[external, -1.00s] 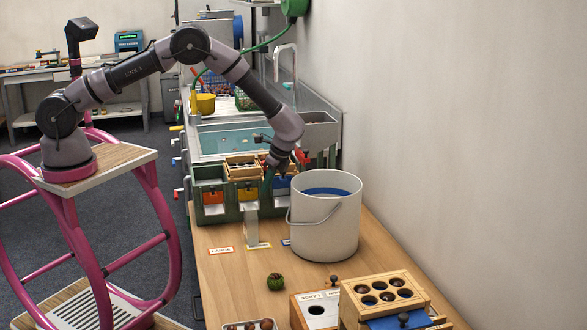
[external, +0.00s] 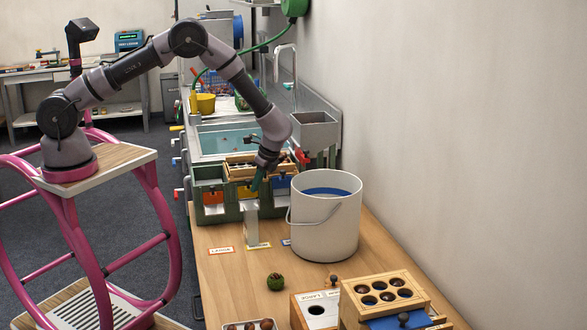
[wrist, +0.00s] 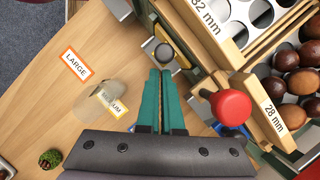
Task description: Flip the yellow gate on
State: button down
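The yellow gate (external: 246,194) is the middle one on the front of the green sorter, between the orange gate (external: 213,197) and the blue gate (external: 281,183). My gripper (external: 255,187) points down just in front of the sorter, by the right side of the yellow gate, and hides part of it. In the wrist view the teal fingers (wrist: 160,74) are together with nothing between them. A dark round knob (wrist: 163,53) lies just beyond their tips; I cannot tell whether they touch. The gate's own face is not clear in the wrist view.
A red knob (wrist: 230,105) stands close right of the fingers. Wooden sieve trays (wrist: 238,58) with chestnuts sit on the sorter. A white bucket (external: 325,225) stands right of my gripper. The table front holds a green burr (external: 275,282) and a holed wooden box (external: 385,282).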

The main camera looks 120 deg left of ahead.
aim_at(250, 181)
jog(key=r, duration=0.1)
jog(key=s+r, duration=0.1)
jog(key=r, duration=0.1)
jog(key=shift+s+a+r, duration=0.1)
jog(key=shift+a+r, duration=0.05)
jog(key=shift+r, duration=0.05)
jog(key=shift+w, duration=0.25)
jog(key=w+r, duration=0.6)
jog(key=shift+w+r, duration=0.25)
jog(key=shift+w, duration=0.15)
